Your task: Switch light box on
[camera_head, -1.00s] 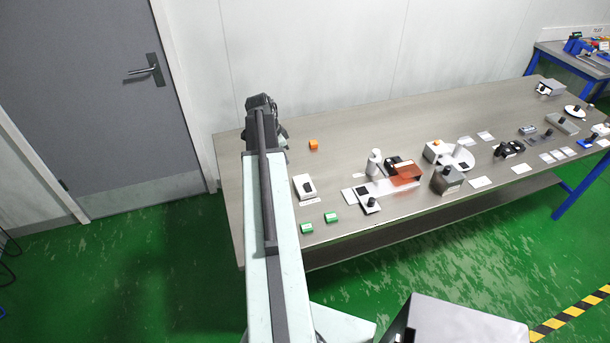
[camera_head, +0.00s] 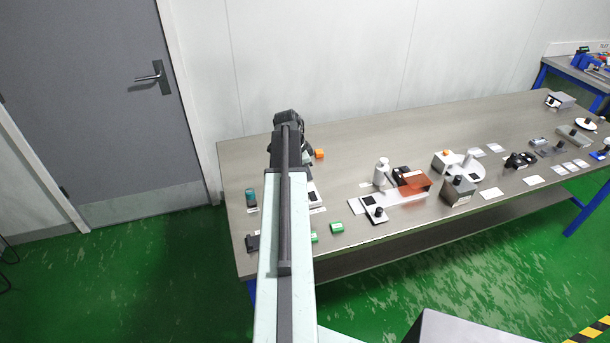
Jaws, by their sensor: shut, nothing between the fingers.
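My gripper (camera_head: 289,122) is at the far end of my raised arm, over the left part of the steel table (camera_head: 380,140). It is shut and empty; its fingertips are small and dark. I cannot tell for sure which device is the light box. A white device with a dark part (camera_head: 315,196) lies just right of my arm, partly hidden by it.
An orange block (camera_head: 320,154) lies right of my gripper. Green blocks (camera_head: 337,227), a teal cylinder (camera_head: 251,196) and a black item (camera_head: 252,243) are near the left front. A white bottle-like part (camera_head: 381,171) stands mid-table. The back left tabletop is clear.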

